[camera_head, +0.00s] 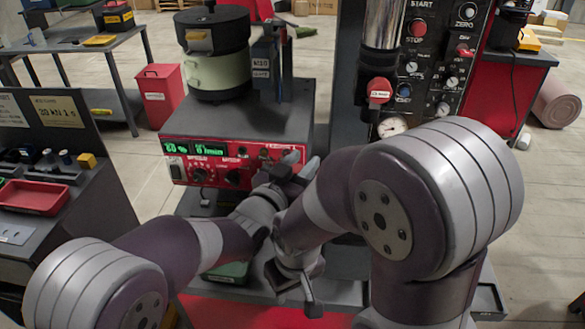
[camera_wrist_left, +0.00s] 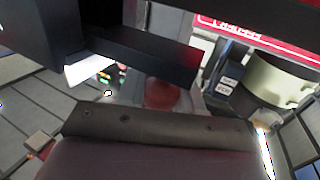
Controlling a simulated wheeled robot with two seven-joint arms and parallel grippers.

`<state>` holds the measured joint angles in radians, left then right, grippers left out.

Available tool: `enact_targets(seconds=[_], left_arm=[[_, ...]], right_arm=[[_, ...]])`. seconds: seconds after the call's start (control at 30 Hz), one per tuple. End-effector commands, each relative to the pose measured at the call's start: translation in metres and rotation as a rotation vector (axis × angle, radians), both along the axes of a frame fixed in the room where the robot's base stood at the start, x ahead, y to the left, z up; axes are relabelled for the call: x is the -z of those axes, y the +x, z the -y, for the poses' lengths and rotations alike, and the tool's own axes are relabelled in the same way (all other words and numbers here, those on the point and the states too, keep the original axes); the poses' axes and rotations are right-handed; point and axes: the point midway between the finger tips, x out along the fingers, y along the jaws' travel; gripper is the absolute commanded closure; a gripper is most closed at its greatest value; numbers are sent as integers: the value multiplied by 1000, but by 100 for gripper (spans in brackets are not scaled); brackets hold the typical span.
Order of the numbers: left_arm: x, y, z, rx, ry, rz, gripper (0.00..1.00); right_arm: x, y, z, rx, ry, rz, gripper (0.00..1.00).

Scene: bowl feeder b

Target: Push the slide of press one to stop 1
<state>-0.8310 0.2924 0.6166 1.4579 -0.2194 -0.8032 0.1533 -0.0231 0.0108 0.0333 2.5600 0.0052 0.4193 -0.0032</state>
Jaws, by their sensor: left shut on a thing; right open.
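The slide of press one and its stops cannot be told apart in either view; my arms cover much of the area in front. My left gripper (camera_head: 300,172) is in front of the right part of the feeder's red control panel (camera_head: 215,176). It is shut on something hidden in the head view. In the left wrist view a blurred red round part (camera_wrist_left: 161,94) shows beyond the dark gripper parts; I cannot tell whether they touch it. My right gripper (camera_head: 293,288) is lower, pointing down and open, with nothing seen between its fingers.
The bowl feeder (camera_head: 218,72) stands on a grey housing behind the grippers. A dark panel with gauge and knobs (camera_head: 430,70) and a chrome column (camera_head: 383,25) rise at right. A bench with a red tray (camera_head: 32,197) is at left. A red bin (camera_head: 160,95) stands behind.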

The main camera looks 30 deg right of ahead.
Motion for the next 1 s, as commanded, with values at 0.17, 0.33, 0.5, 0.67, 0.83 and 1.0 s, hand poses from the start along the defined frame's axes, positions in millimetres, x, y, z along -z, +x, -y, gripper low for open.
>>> enact_targets(seconds=[0.17, 0.33, 0.5, 0.67, 0.83, 1.0], left_arm=[[-13, 0, 4, -1, -22, 18, 100], [-14, 0, 4, -2, -23, 18, 100], [-14, 0, 4, -2, -24, 17, 100], [-11, 0, 3, -2, -18, 13, 42], [-7, -1, 3, -2, -12, 9, 42], [-5, 0, 3, -2, -9, 7, 42]], right_arm=[[2, 0, 0, 0, 0, 0, 57], [2, 0, 0, 0, 0, 0, 57], [2, 0, 0, 0, 0, 0, 57], [2, 0, 0, 0, 0, 0, 57], [2, 0, 0, 0, 0, 0, 57], [4, 0, 0, 0, 0, 0, 57]])
